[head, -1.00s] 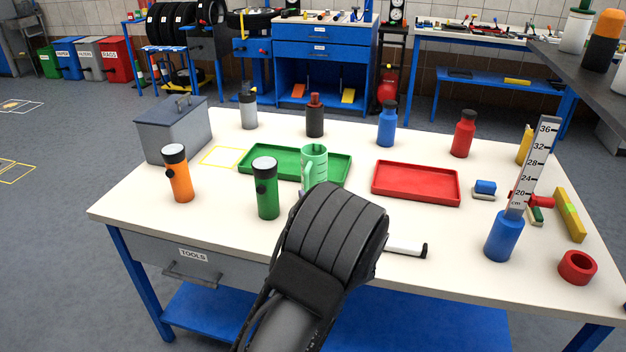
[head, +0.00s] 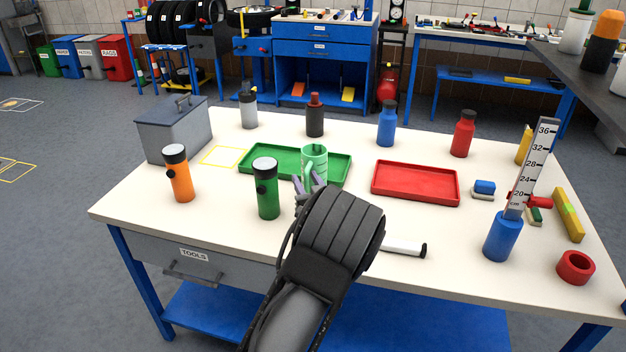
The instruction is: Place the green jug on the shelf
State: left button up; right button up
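The light green jug (head: 314,154) stands upright at the front right part of the green tray, near the middle of the workbench. Its handle points toward me. My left gripper (head: 309,184) is just in front of the jug, low down, with its purple-grey fingers spread apart on either side of the handle. They look open; whether they touch the handle is not clear. My dark wrist hides the palm. My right gripper is not in view. A dark raised surface (head: 566,66) with several bottles is at the upper right; it may be the shelf.
A green flashlight (head: 267,190) stands close left of my gripper, an orange one (head: 178,174) farther left. A white cylinder (head: 404,247) lies to the right of my wrist. The red tray (head: 415,183) is empty. A blue bottle with a ruler (head: 502,237) stands at right.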

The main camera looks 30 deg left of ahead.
pick_arm(q)
jog(key=shift+c, duration=0.5)
grip_shut()
dwell(1.3)
